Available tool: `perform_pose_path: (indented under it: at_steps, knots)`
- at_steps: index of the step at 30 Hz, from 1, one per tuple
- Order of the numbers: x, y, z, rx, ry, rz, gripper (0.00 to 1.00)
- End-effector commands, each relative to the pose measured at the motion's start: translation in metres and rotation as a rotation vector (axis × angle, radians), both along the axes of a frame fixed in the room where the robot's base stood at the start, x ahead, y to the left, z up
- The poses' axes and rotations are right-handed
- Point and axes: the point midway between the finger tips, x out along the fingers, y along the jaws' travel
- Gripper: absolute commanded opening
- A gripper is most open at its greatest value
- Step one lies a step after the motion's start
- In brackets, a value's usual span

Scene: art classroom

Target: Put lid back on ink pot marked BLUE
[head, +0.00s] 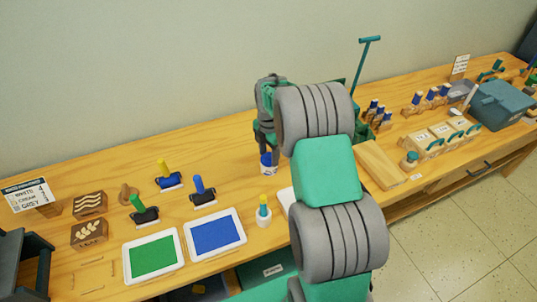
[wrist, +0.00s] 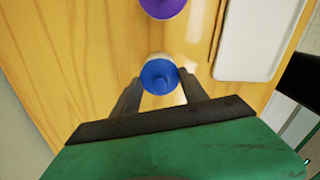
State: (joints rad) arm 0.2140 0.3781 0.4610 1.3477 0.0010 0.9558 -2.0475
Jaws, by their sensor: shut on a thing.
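A pale rim shows just behind the lid in the wrist view. In the head view, a white ink pot with blue on it (head: 268,169) stands on the bench directly below my gripper (head: 268,150). The lid is at or just above the pot's mouth; I cannot tell whether it is seated. The pot's marking is too small to read. A purple round top (wrist: 162,5) is beyond the lid in the wrist view.
A white tray (wrist: 258,40) lies right of the lid in the wrist view. In the head view, a blue ink tray (head: 217,232), a green one (head: 153,255) and a small white pot with a yellow and green top (head: 263,213) stand nearby. My arm hides the bench behind it.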

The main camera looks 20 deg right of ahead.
Motion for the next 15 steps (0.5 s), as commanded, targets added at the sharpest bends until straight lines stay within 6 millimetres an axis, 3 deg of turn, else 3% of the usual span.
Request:
perform_pose_path:
  at_steps: [4,5,13,15]
  knots:
    - [0.0000,0.0000,0.0001,0.000,0.000,0.000,0.14]
    - [0.0000,0.0000,0.0001,0.000,0.000,0.000,0.54]
    - [0.0000,0.0000,0.0001,0.000,0.000,0.000,0.76]
    - [0.0000,0.0000,0.0001,0.000,0.000,0.000,0.77]
